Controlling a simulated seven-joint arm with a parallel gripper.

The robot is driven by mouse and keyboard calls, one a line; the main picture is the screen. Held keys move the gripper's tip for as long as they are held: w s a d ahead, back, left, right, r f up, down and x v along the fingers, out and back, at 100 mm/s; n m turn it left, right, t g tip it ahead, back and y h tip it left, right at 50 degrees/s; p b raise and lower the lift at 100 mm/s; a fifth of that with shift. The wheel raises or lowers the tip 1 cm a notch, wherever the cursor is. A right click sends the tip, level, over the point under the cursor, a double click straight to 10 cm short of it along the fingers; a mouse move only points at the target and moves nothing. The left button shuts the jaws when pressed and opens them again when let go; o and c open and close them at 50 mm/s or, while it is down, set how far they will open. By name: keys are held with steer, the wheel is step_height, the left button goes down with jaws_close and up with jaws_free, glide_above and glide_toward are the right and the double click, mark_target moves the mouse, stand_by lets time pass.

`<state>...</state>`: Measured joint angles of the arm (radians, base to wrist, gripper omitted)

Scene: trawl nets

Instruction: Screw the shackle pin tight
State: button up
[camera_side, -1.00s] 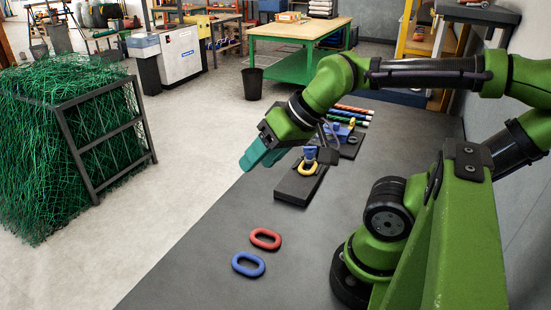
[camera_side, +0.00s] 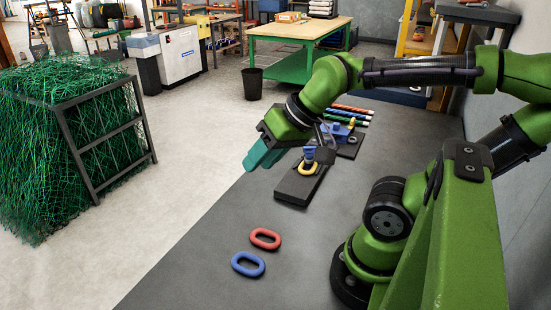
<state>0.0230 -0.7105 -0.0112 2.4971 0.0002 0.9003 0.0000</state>
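A blue shackle (camera_side: 310,154) with a yellow link (camera_side: 308,168) at it stands on a dark block (camera_side: 296,188) on the grey bench. The shackle pin is too small to tell apart here. My gripper (camera_side: 262,157), with teal fingers, is to the left of the shackle and above the bench's left edge. It looks apart from the shackle. The fingers overlap in this view, so I cannot tell whether they are open or shut. I see nothing held between them.
A red link (camera_side: 265,239) and a blue link (camera_side: 248,264) lie on the near part of the bench (camera_side: 200,275). A second dark block with blue and yellow parts (camera_side: 341,132) and several coloured rods (camera_side: 350,113) are farther back. Bare bench surrounds the links.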

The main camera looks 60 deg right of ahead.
steer(key=w+d+m+g+h, duration=0.15)
steer(key=w+d, duration=0.35)
steer(key=d, duration=0.6)
steer(key=r+n+g, duration=0.1)
steer(key=n+g, duration=0.4)
steer(key=n, duration=0.7)
glide_above(310, 150)
steer(key=d, duration=0.1)
steer(key=f, duration=1.6)
steer(key=shift+s, duration=0.35)
jaws_close()
